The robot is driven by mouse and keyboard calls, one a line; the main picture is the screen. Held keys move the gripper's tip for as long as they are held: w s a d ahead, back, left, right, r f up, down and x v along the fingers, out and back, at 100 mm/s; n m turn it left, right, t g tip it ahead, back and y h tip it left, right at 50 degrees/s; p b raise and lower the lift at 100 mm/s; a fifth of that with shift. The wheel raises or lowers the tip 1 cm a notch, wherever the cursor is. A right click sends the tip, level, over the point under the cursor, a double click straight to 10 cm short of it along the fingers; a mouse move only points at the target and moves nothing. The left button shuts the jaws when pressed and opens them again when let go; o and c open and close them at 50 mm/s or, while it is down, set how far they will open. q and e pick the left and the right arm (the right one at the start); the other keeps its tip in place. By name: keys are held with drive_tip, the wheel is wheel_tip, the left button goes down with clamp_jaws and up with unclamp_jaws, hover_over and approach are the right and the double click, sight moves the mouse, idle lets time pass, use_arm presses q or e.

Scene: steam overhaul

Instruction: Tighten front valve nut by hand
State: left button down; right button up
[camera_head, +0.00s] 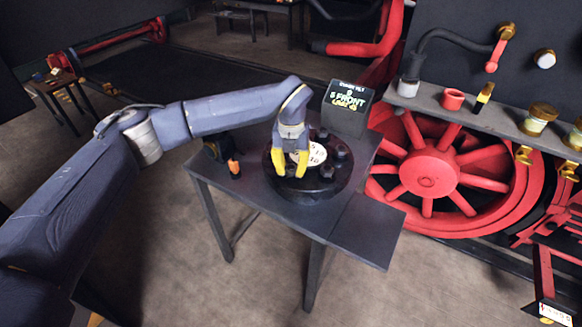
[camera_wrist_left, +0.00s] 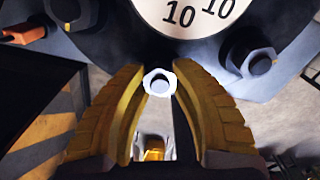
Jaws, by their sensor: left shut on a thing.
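The round black valve cover (camera_head: 315,188) lies on the small dark table, with a white numbered dial (camera_head: 318,154) at its middle and several nuts around its rim. My left gripper (camera_head: 291,170), with yellow fingers, reaches down over the near-left side of the cover. In the left wrist view, a bright hex nut (camera_wrist_left: 160,82) sits on the cover's rim between the yellow fingertips (camera_wrist_left: 160,92), which are shut on it. Dark nuts show at the left (camera_wrist_left: 67,10) and right (camera_wrist_left: 259,63) of it. In the head view the fingers hide the gripped nut. My right gripper is not in view.
An orange-and-black tool (camera_head: 233,166) is on the table left of the cover. The table's front right (camera_head: 365,232) is bare. A red locomotive wheel (camera_head: 430,172) and a shelf (camera_head: 480,122) with small items are at the right.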

use_arm(q)
drive_tip(key=m, duration=0.4)
drive_tip(key=shift+w+r+m, duration=0.15)
drive_tip(key=shift+w+m, duration=0.15)
drive_tip(key=shift+d, duration=0.1)
drive_tip(key=c, duration=1.2)
unclamp_jaws()
drive_tip(key=shift+d, duration=0.1)
drive_tip(key=shift+c, duration=0.2)
drive_tip(key=shift+o, duration=1.1)
drive_tip(key=shift+s, duration=0.1)
wheel_tip(320, 180, up, 12)
